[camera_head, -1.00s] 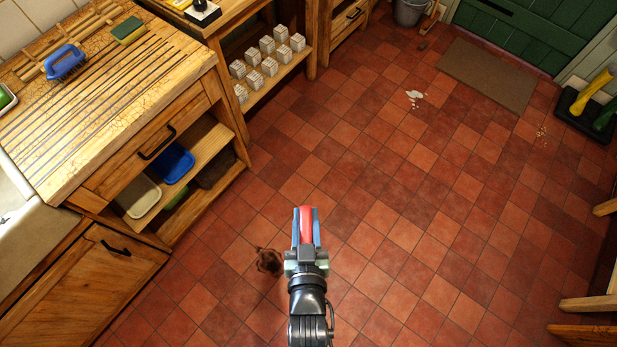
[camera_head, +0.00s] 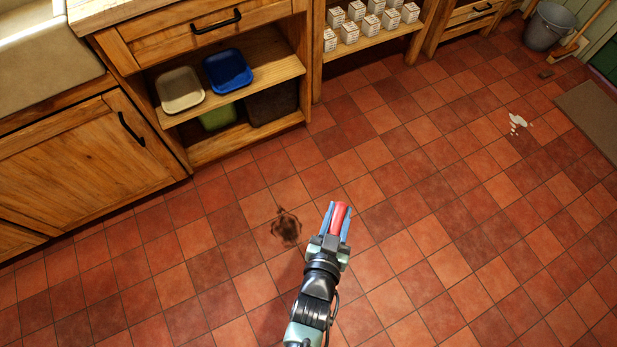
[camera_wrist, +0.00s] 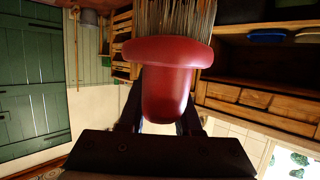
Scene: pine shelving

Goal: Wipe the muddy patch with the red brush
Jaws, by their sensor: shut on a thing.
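The red brush (camera_head: 338,217) is held between the blue fingers of my gripper (camera_head: 335,221), which is shut on its handle. In the wrist view the brush (camera_wrist: 170,80) shows its red body and pale bristles pointing away from the gripper. The muddy patch (camera_head: 286,226) is a dark brown smear on the red floor tiles. In the head view it lies just left of my gripper. The brush appears above the floor, apart from the patch; its exact height I cannot tell.
A wooden cabinet (camera_head: 226,130) with trays on its shelves stands behind the patch. A white spill (camera_head: 517,121) lies on the tiles at the right, near a brown mat (camera_head: 597,112). A grey bucket (camera_head: 549,27) stands at the far right. The floor around the patch is clear.

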